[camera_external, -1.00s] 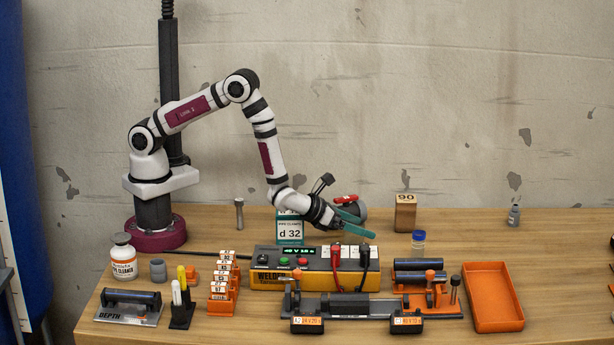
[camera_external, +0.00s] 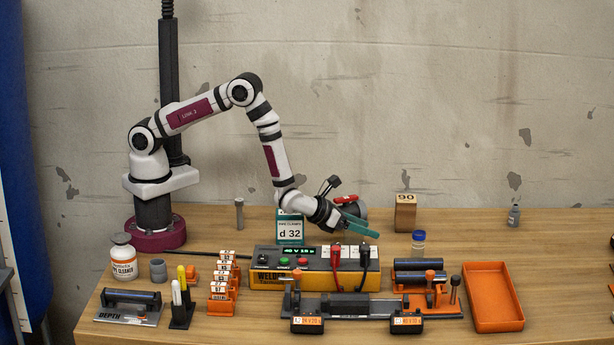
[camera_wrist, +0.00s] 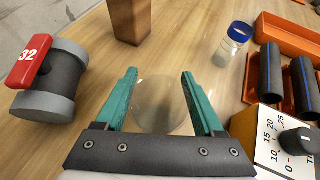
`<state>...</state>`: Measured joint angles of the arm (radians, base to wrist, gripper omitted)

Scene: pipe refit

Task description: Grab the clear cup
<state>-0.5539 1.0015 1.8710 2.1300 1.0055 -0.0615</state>
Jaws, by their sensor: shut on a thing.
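The clear cup (camera_wrist: 160,108) shows in the wrist view as a faint, see-through round shape between the two green fingers of my gripper (camera_wrist: 158,74). The fingers stand apart, one on each side of it, and are shut on it. The wood table shows through it, and its exact rim and height are hard to tell. In the external view my gripper (camera_external: 361,228) is over the table behind the welder box, pointing right. I cannot make out the cup there.
A grey fitting with a red "32" tag (camera_wrist: 45,75) is left of the fingers. A wooden "90" block (camera_external: 405,213) stands behind. A blue-capped jar (camera_external: 418,242) is to the right, near dark pipes and an orange tray (camera_external: 492,322). The welder box (camera_external: 290,278) is in front.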

